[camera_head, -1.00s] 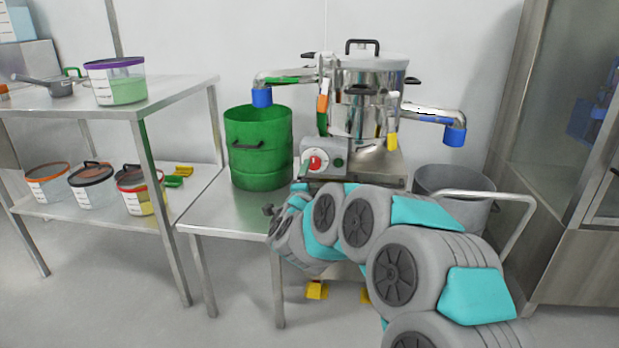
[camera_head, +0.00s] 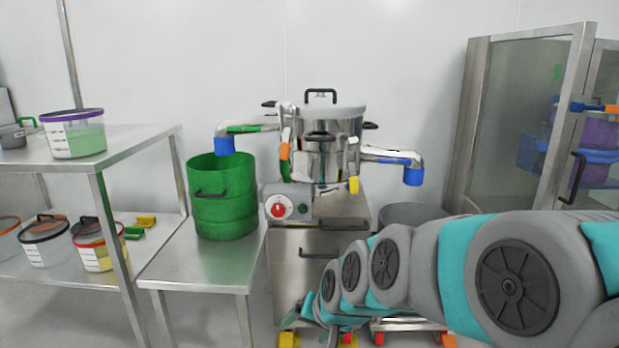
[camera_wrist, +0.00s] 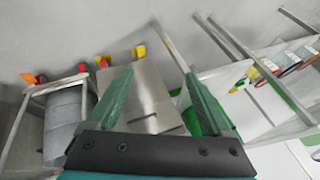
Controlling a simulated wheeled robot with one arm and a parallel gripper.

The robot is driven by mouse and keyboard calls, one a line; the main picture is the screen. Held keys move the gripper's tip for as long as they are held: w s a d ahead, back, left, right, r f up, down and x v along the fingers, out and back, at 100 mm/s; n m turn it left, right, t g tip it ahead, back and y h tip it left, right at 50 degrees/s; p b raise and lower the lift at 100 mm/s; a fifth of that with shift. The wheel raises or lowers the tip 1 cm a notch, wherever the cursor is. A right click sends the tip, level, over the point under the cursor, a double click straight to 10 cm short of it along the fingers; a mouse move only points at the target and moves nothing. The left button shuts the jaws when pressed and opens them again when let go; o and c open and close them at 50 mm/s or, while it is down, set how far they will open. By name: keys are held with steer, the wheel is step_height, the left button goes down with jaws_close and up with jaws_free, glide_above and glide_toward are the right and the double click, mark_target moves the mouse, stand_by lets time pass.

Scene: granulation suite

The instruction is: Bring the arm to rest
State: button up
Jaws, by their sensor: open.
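My arm (camera_head: 390,265) reaches in from the right of the head view, its far end low in front of the granulator's cabinet. In the wrist view my gripper (camera_wrist: 160,92) shows two green fingers spread apart with nothing between them. Beyond the fingers the wrist view shows the steel cabinet (camera_wrist: 142,88), tilted in the picture. In the head view the gripper's end is small and low, and its fingers are hard to make out there.
The granulator pot (camera_head: 330,150) stands on the cabinet. A green drum (camera_head: 222,205) sits on a low steel table (camera_head: 205,265). A shelf rack (camera_head: 150,140) with tubs stands left. A grey drum (camera_wrist: 62,120) is beside the cabinet. A glass-door cabinet (camera_head: 515,130) stands right.

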steer(key=s+d+f+g+h, duration=0.1)
steer(key=s+d+g, duration=0.1)
steer(key=s+d, duration=0.3)
steer(key=s+d+f+n+g+h, duration=0.1)
steer(key=s+d, duration=0.4)
steer(key=s, duration=0.8)
steer(key=s+d+n+g+h, duration=0.1)
steer(key=s+d+g, duration=0.3)
steer(key=s, duration=0.5)
steer(key=shift+d+f+h, duration=0.4)
steer(key=shift+d, duration=0.35)
